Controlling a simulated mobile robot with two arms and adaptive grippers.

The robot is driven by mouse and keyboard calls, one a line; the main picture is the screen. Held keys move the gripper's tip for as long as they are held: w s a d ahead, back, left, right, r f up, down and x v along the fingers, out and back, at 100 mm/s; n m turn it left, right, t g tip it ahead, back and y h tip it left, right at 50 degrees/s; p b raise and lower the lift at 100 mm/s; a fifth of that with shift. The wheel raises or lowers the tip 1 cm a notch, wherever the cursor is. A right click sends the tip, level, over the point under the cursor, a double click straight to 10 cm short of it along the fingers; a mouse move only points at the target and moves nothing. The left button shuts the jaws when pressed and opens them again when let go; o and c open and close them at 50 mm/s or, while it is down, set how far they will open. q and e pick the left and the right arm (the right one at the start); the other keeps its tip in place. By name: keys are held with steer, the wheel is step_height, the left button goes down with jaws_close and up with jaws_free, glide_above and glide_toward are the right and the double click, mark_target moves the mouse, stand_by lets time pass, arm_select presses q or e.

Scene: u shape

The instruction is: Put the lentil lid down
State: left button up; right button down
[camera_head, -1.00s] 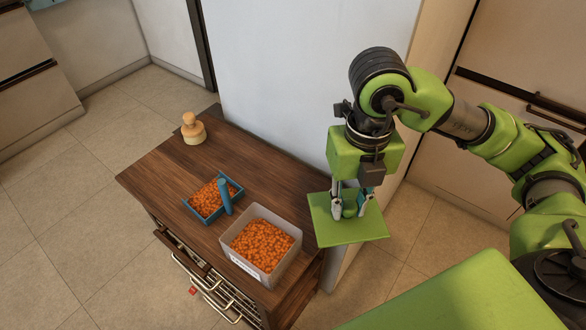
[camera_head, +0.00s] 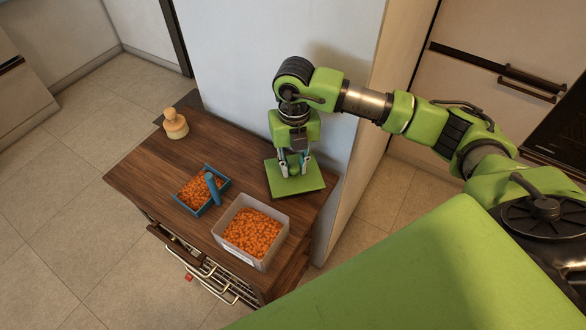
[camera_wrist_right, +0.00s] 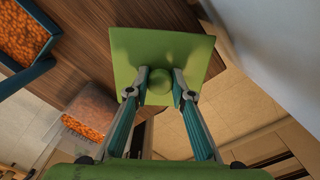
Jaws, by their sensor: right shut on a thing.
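The lentil lid (camera_head: 309,184) is a green square plate with a round green knob. My right gripper (camera_head: 294,168) is shut on the knob, with the plate level below the fingers. In the head view the lid is over the right back part of the wooden cabinet top; I cannot tell whether it touches the wood. In the right wrist view the lid (camera_wrist_right: 190,52) fills the upper middle, and the fingers of my right gripper (camera_wrist_right: 159,85) sit on both sides of the knob. My left gripper is not in view.
An open clear container (camera_head: 219,222) of orange lentils stands at the cabinet's front. A blue tray (camera_head: 184,206) of lentils with a blue scoop (camera_head: 212,188) lies left of it. A wooden-handled brush (camera_head: 175,124) stands at the far left end. A white wall (camera_head: 270,60) rises behind.

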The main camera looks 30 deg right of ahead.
mark_target(293, 173)
steer(key=shift+w+f, duration=0.25)
step_height(293, 173, down, 3)
steer(key=shift+w+f+p, duration=0.1)
steer(key=shift+p, duration=0.35)
steer(key=shift+f+b, duration=0.2)
steer(key=shift+b, duration=0.1)
steer(key=c, duration=1.8)
jaws_free()
steer(key=shift+r, duration=0.15)
